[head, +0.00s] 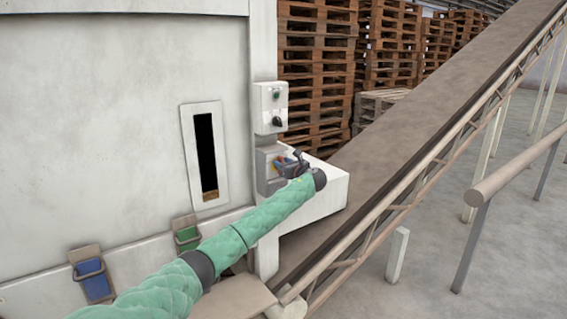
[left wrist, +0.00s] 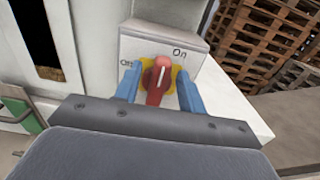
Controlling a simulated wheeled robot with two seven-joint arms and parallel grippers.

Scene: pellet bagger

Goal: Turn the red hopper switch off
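The red hopper switch (left wrist: 157,82) is a red knob on a yellow plate, with "Off" marked at its left and "On" at its upper right. Its white line points up, leaning slightly toward "On". My left gripper (left wrist: 159,90) has its blue fingers apart, one on each side of the knob, with yellow plate showing between the knob and the right finger. In the head view my left gripper (head: 287,165) is at the grey switch box (head: 264,164) and mostly hides the knob. My right gripper is not in view.
A control box (head: 270,107) with a green button and a black knob is above the switch box. A white ledge (head: 325,190) juts out beside it. An inclined conveyor (head: 400,140) runs up to the right. Pallet stacks (head: 315,75) stand behind.

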